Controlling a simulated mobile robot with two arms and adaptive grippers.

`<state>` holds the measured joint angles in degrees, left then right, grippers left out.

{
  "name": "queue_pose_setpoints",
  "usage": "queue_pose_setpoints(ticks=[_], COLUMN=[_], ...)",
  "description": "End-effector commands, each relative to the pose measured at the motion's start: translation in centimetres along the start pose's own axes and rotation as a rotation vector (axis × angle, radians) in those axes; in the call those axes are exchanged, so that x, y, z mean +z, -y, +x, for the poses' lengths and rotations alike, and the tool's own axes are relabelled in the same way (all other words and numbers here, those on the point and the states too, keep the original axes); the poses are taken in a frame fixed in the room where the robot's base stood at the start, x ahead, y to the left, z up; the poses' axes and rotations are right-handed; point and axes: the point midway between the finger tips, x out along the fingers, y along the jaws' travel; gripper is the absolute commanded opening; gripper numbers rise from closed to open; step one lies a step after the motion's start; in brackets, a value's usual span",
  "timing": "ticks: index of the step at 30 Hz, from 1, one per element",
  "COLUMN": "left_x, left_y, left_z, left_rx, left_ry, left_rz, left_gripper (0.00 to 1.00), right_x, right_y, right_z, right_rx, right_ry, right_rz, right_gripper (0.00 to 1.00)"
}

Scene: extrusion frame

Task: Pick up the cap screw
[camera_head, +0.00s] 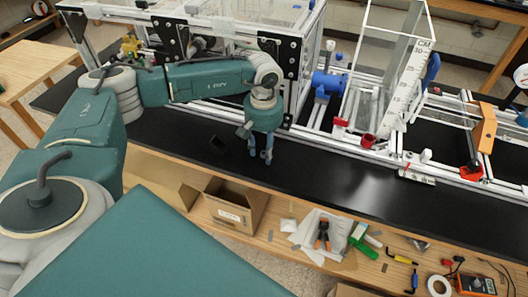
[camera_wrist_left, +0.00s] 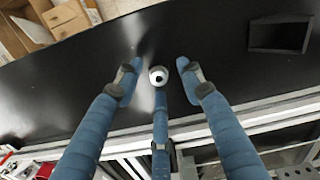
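The cap screw (camera_wrist_left: 158,75) shows in the left wrist view as a small, round, pale head with a dark centre. It stands out against the black bench top, between the spread fingers. My left gripper (camera_wrist_left: 155,78) points down over it with its blue fingers apart. One finger passes just below the screw head in the picture; I cannot tell whether it touches. In the head view my left gripper (camera_head: 261,158) hangs low over the black bench near its front edge. I cannot make out the screw there. My right gripper is not in view.
A small black open box (camera_head: 218,144) lies left of the gripper; it also shows in the left wrist view (camera_wrist_left: 280,36). The extrusion frame (camera_head: 296,75) stands behind. A cardboard box (camera_head: 236,207) and several tools lie on the lower wooden shelf. The black bench (camera_head: 330,180) is clear to the right.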

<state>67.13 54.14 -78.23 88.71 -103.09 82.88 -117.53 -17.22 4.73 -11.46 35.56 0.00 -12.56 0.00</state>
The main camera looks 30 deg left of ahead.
Motion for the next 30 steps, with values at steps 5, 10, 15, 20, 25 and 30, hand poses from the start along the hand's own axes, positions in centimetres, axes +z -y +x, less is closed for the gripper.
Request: queue_pose_setpoints(ticks=[5,10,15,20,25,30], left_x=[0.0,0.0,0.0,0.0,0.0,-0.1], left_y=[-0.1,-0.1,-0.1,-0.1,-0.1,-0.1], left_z=[0.2,0.2,0.2,0.1,-0.1,-1.6], left_rx=[0.001,0.001,0.001,0.001,0.002,0.004], left_ry=[-0.001,-0.001,-0.001,-0.001,-0.002,-0.004], left_rz=[0.001,0.001,0.0,0.0,0.0,0.001], left_gripper=[0.38,0.17,0.0,0.0,0.0,0.0], right_x=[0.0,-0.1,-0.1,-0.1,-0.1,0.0], right_y=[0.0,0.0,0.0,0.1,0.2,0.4], right_z=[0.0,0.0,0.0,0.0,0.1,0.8], right_rx=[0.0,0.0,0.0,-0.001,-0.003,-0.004], right_ry=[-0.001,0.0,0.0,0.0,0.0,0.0], right_rz=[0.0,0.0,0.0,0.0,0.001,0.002], right_gripper=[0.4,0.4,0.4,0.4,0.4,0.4])
